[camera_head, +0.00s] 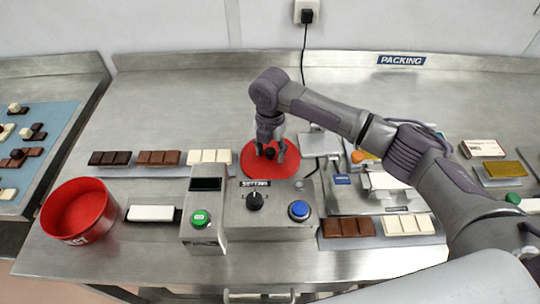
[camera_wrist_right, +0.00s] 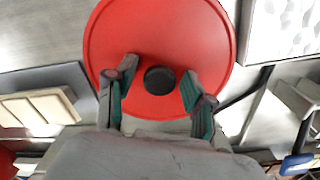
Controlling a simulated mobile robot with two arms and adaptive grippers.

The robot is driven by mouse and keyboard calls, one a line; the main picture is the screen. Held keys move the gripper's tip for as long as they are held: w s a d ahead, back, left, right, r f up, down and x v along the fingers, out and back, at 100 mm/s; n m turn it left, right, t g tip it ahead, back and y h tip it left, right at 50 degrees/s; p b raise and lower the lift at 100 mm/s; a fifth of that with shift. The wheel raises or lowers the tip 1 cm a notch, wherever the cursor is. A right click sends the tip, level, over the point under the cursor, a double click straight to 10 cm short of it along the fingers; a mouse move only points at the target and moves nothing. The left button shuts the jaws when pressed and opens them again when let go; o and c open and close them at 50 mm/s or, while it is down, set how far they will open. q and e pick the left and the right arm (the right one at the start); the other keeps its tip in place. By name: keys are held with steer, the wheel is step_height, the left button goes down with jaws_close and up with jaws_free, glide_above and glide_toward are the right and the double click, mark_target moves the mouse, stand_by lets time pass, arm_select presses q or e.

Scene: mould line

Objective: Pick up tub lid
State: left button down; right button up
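The tub lid is a flat red disc (camera_head: 254,170) with a small black knob, lying behind the control box on the steel table. In the right wrist view the red lid (camera_wrist_right: 160,30) fills the upper middle, and its black knob (camera_wrist_right: 160,80) shows between the fingertips. My right gripper (camera_head: 270,152) is over the lid, pointing down. In the wrist view my right gripper (camera_wrist_right: 158,88) is open, with a finger on each side of the knob and a gap on both sides. My left gripper is not in view.
A control box (camera_head: 272,222) with a dial and buttons stands just in front of the lid. A red tub (camera_head: 110,212) is at the left. Chocolate bars (camera_head: 158,158) lie left of the lid. A mould station (camera_head: 350,200) is at its right. The table behind is clear.

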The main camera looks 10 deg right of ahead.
jaws_close()
steer(key=shift+r, duration=0.1)
